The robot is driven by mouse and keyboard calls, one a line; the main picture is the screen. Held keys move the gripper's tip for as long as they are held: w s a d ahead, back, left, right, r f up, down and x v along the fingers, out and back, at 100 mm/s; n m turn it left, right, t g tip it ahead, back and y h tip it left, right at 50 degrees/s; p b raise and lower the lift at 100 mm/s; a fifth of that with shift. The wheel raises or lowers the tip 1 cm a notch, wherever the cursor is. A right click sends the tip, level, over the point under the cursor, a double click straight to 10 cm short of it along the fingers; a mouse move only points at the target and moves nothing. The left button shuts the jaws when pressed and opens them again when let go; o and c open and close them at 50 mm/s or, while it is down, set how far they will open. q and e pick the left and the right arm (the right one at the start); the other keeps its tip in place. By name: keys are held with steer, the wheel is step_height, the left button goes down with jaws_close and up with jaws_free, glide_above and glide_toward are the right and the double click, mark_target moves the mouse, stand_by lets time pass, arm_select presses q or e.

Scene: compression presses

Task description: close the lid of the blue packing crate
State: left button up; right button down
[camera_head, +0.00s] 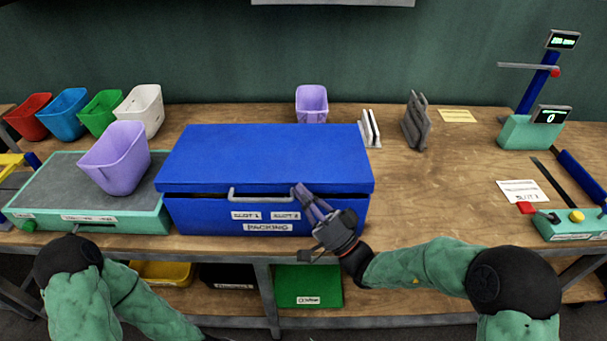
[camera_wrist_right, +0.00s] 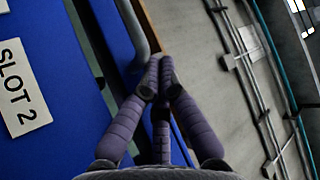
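The blue packing crate (camera_head: 190,218) stands on the bench, with slot labels and a PACKING label on its front. Its blue lid (camera_head: 265,155) lies over the top, with a dark gap along the front between lid and body. A grey handle (camera_head: 262,194) is on the lid's front edge. My right gripper (camera_head: 298,189) is at the handle's right end. In the right wrist view its purple fingertips (camera_wrist_right: 160,68) are together beside the handle (camera_wrist_right: 136,32), with nothing clearly held between them. My left arm shows at lower left; its gripper is out of view.
A purple bin (camera_head: 118,160) stands on the green-framed grey press (camera_head: 55,180) left of the crate. Several coloured bins line the back left. Another purple bin (camera_head: 311,103) and grey dividers (camera_head: 415,120) stand behind. The bench right of the crate is mostly clear.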

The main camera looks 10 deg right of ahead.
steer(key=shift+s+f, duration=0.15)
steer(key=shift+f, duration=0.7)
steer(key=shift+s+f, duration=0.1)
steer(key=shift+f, duration=1)
arm_select(q)
steer(key=shift+s+d, duration=0.45)
steer(key=shift+s, duration=0.4)
arm_select(e)
steer(key=s+d+f, duration=0.1)
steer(key=d+f, duration=0.5)
steer(key=shift+s+d+f, duration=0.2)
steer(key=shift+s+d, duration=0.05)
steer(key=shift+a, duration=0.1)
